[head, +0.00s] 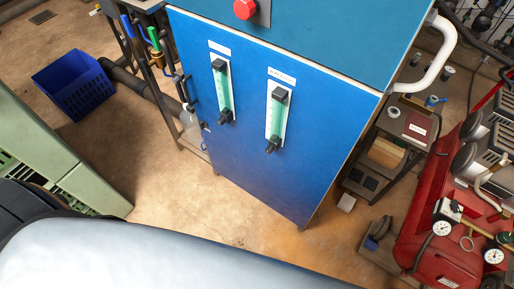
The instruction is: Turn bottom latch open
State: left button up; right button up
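A blue cabinet (240,160) stands in the middle of the head view, seen from above and tilted. Small dark hardware (182,86) sits along its left edge. A smaller latch-like fitting (206,127) sits lower on the same edge. It is too small for me to tell how it is turned. Two flow meters with green tubes, a left one (223,92) and a right one (276,118), are mounted on the cabinet front, each with a black knob at its lower end. Neither of my grippers is in view.
A red emergency button (245,9) is on the cabinet's upper part. A white pipe (440,52) bends out at its right. A red compressor (440,235) is at right. Floor before the cabinet is clear.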

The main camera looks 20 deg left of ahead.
aim_at(203, 124)
jog(key=u, duration=1.15)
